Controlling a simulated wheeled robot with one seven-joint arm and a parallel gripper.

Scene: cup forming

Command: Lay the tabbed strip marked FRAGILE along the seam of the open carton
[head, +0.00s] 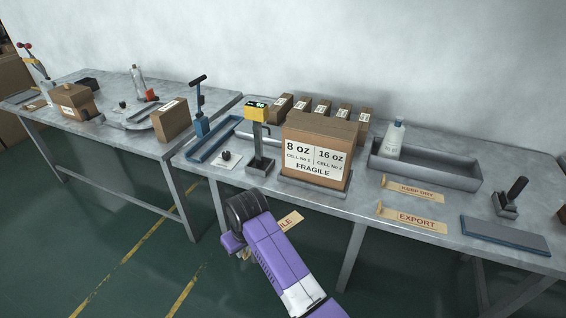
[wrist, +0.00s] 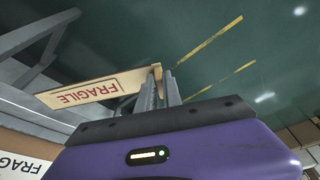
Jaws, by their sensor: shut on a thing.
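My gripper (head: 243,248) is in front of the near table edge, low and left of the carton. In the wrist view my gripper (wrist: 159,88) is shut on the tab end of the tan FRAGILE strip (wrist: 88,92). The strip sticks out sideways from the fingers, clear of the table. In the head view my arm hides much of the strip (head: 289,220); only its "ILE" end shows clearly. The brown carton (head: 318,129) stands upright on a grey plate, with a large white label reading 8 oz, 16 oz and FRAGILE. I cannot make out its seam.
A grey tray (head: 440,173) holds a white bottle (head: 393,138). A post with a yellow display (head: 257,112) stands close left of the carton. Several small boxes (head: 321,108) stand behind.

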